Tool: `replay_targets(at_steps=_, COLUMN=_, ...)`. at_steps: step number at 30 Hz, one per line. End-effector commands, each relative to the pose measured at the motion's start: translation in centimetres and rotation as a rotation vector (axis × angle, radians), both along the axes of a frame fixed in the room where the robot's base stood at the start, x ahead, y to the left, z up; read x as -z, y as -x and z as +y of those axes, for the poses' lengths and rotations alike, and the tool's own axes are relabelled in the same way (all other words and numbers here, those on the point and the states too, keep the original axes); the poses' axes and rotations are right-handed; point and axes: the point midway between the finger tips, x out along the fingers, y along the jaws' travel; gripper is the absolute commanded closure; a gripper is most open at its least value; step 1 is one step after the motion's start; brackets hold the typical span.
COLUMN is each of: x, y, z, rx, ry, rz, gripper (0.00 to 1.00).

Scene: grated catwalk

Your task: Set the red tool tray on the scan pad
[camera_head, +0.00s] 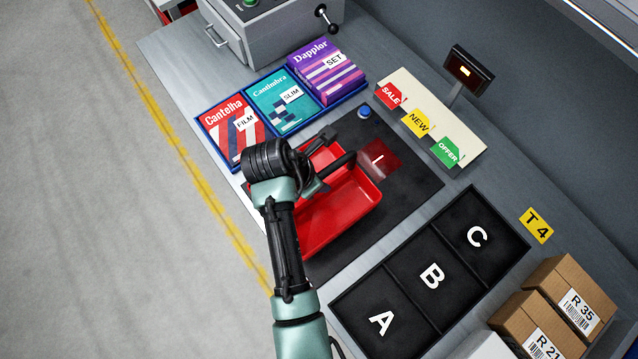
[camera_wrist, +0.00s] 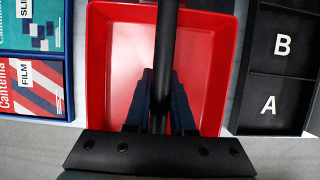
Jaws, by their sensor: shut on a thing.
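The red tool tray (camera_head: 345,212) is an open, shallow tray with a black bar handle across it. It lies over the black mat, and I cannot tell whether its base touches the mat. My gripper (camera_head: 318,176) is shut on the handle; in the wrist view the gripper (camera_wrist: 160,100) has its fingers on either side of the bar, above the tray floor (camera_wrist: 120,65). What looks like the scan pad (camera_head: 380,159), a dark red glassy square with a white mark, is just beyond the tray's upper right corner. My arm hides the tray's left part.
A blue-rimmed rack (camera_head: 234,161) of flat packs stands to the upper left. Black bins A, B, C (camera_head: 457,254) and cartons (camera_head: 571,290) are to the lower right.

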Motion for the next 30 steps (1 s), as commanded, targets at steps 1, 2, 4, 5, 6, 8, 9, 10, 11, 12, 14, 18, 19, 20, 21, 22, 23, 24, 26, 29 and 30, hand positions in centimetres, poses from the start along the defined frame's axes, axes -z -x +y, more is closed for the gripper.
replay_targets(at_steps=1, x=0.3, y=-0.1, z=0.0, rx=0.001, ry=0.001, rz=-0.002, gripper=1.00)
replay_targets(at_steps=2, x=0.6, y=-0.1, z=0.0, rx=0.000, ry=0.001, rz=-0.004, gripper=1.00)
replay_targets(at_steps=4, x=1.1, y=-0.1, z=0.0, rx=0.001, ry=0.000, rz=-0.003, gripper=1.00)
replay_targets(at_steps=5, x=1.5, y=-0.1, z=0.0, rx=0.000, ry=0.000, rz=-0.003, gripper=1.00)
replay_targets(at_steps=6, x=2.0, y=-0.1, z=0.0, rx=0.001, ry=0.000, rz=-0.002, gripper=1.00)
replay_targets(at_steps=8, x=2.9, y=-0.1, z=0.0, rx=0.000, ry=0.001, rz=-0.001, gripper=1.00)
replay_targets(at_steps=9, x=3.5, y=-0.1, z=0.0, rx=0.000, ry=0.000, rz=-0.003, gripper=1.00)
replay_targets(at_steps=10, x=3.9, y=-0.1, z=0.0, rx=0.001, ry=0.000, rz=-0.002, gripper=1.00)
replay_targets(at_steps=11, x=4.2, y=-0.1, z=0.0, rx=0.000, ry=0.000, rz=-0.003, gripper=1.00)
replay_targets(at_steps=12, x=4.6, y=-0.1, z=0.0, rx=0.000, ry=0.000, rz=-0.003, gripper=1.00)
replay_targets(at_steps=14, x=4.9, y=-0.1, z=0.0, rx=-0.001, ry=0.000, rz=-0.005, gripper=1.00)
replay_targets(at_steps=18, x=5.0, y=-0.2, z=0.0, rx=0.000, ry=-0.001, rz=-0.006, gripper=1.00)
replay_targets(at_steps=19, x=5.0, y=-0.2, z=0.0, rx=0.000, ry=-0.001, rz=-0.006, gripper=1.00)
replay_targets(at_steps=20, x=5.0, y=-0.2, z=0.0, rx=0.000, ry=-0.001, rz=-0.006, gripper=1.00)
replay_targets(at_steps=21, x=5.0, y=-0.2, z=0.0, rx=0.000, ry=-0.001, rz=-0.006, gripper=1.00)
replay_targets(at_steps=22, x=5.0, y=-0.2, z=0.0, rx=0.000, ry=-0.001, rz=-0.006, gripper=1.00)
replay_targets(at_steps=23, x=5.0, y=-0.2, z=0.0, rx=0.000, ry=-0.001, rz=-0.006, gripper=1.00)
replay_targets(at_steps=24, x=5.1, y=-0.2, z=0.0, rx=0.000, ry=0.000, rz=-0.005, gripper=1.00)
replay_targets(at_steps=26, x=5.2, y=0.0, z=0.0, rx=0.000, ry=-0.001, rz=-0.002, gripper=0.67)
replay_targets(at_steps=29, x=5.2, y=0.0, z=0.0, rx=0.000, ry=-0.001, rz=-0.002, gripper=0.49)
replay_targets(at_steps=30, x=5.2, y=0.0, z=0.0, rx=0.000, ry=-0.001, rz=-0.002, gripper=0.48)
